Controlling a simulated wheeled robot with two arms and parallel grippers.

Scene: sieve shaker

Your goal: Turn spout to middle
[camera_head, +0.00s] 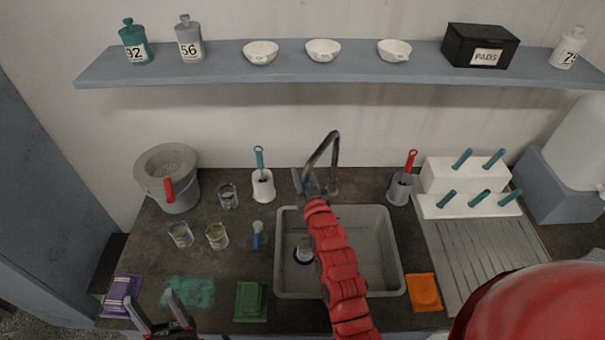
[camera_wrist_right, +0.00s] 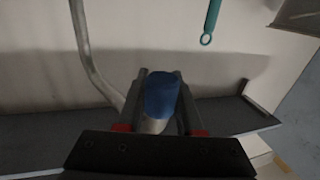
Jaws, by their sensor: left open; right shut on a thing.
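The grey metal tap spout (camera_head: 334,150) stands behind the sink (camera_head: 391,255). It arches up and comes down over the sink's back edge, near the middle of its width. In the right wrist view the spout (camera_wrist_right: 84,50) rises at the left. My right gripper (camera_head: 307,184) is at the tap's base, its red arm crossing the sink. In the wrist view its fingers (camera_wrist_right: 161,100) are shut on a blue-topped tap handle (camera_wrist_right: 162,93). My left gripper (camera_head: 158,305) is open and empty at the counter's front left. The tap's base is largely hidden by my right arm.
A white holder with a teal brush (camera_head: 262,184) stands left of the tap, a grey holder with a red brush (camera_head: 400,186) right. Several glass jars (camera_head: 217,236) and a bucket (camera_head: 168,182) are at left. A shelf (camera_head: 220,70) runs above.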

